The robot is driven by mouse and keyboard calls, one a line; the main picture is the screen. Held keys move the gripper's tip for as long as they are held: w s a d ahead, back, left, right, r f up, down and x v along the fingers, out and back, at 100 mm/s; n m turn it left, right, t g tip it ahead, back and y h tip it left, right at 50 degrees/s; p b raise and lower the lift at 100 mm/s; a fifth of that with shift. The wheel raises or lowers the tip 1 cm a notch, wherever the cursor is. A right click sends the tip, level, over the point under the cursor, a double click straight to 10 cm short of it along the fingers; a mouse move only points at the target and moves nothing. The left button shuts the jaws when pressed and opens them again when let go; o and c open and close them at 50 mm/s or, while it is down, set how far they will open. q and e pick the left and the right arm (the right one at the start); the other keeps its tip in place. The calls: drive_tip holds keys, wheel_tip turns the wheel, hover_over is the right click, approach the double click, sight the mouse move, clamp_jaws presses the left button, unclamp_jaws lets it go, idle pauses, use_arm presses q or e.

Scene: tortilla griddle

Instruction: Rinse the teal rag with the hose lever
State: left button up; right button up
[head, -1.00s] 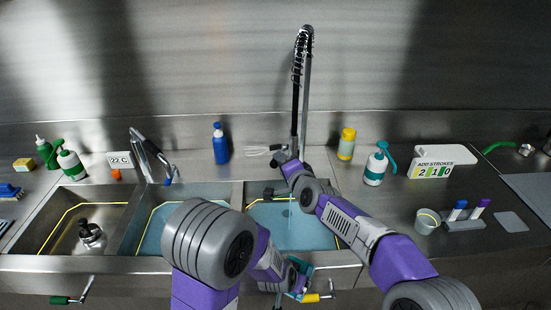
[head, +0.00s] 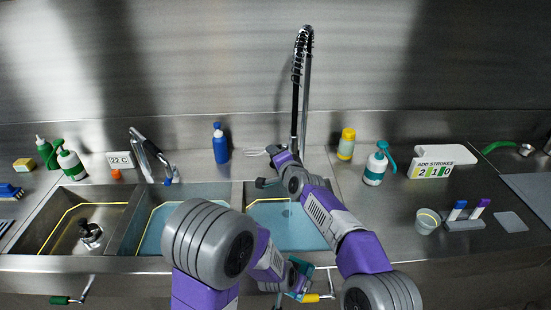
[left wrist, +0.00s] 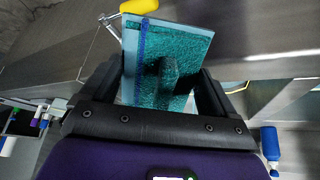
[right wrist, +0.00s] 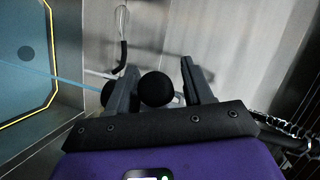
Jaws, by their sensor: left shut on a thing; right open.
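The teal rag (left wrist: 165,65) is a folded, textured cloth with a blue stripe. My left gripper (left wrist: 168,75) is shut on it. In the head view that gripper (head: 302,280) is low at the front edge of the right basin, partly hidden by my arm. My right gripper (right wrist: 160,75) is open, with a black ball knob (right wrist: 155,89), likely the hose lever's end, between its fingers. I cannot tell whether they touch it. In the head view this gripper (head: 278,155) is at the foot of the tall spring hose (head: 301,70).
A pale-blue strip (right wrist: 60,78), perhaps water, crosses the basin in the right wrist view. The right basin (head: 290,230) holds blue water. A blue bottle (head: 220,143) stands left of the hose, a yellow container (head: 347,144) and a teal-topped bottle (head: 376,164) right.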

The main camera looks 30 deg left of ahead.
clamp_jaws()
drive_tip(key=shift+f, duration=0.1)
drive_tip(key=shift+d+f+n+g+y, duration=0.2)
drive_tip(key=shift+n+g+y, duration=0.1)
drive_tip(key=shift+g, duration=0.2)
drive_tip(key=shift+w+d+r+n+g+y, duration=0.1)
drive_tip(key=shift+d+n+g+y, duration=0.25)
drive_tip(key=shift+n+g, duration=0.35)
drive_tip(key=shift+w+d+r+n+g+y, duration=0.1)
drive_tip(key=shift+d+n+g+y, duration=0.25)
drive_tip(key=shift+n+g, duration=0.4)
drive_tip(key=shift+d+r+n+g+y, duration=0.1)
drive_tip(key=shift+d+n+g+y, duration=0.1)
drive_tip(key=shift+n+g+y, duration=0.5)
drive_tip(key=shift+h, duration=0.3)
unclamp_jaws()
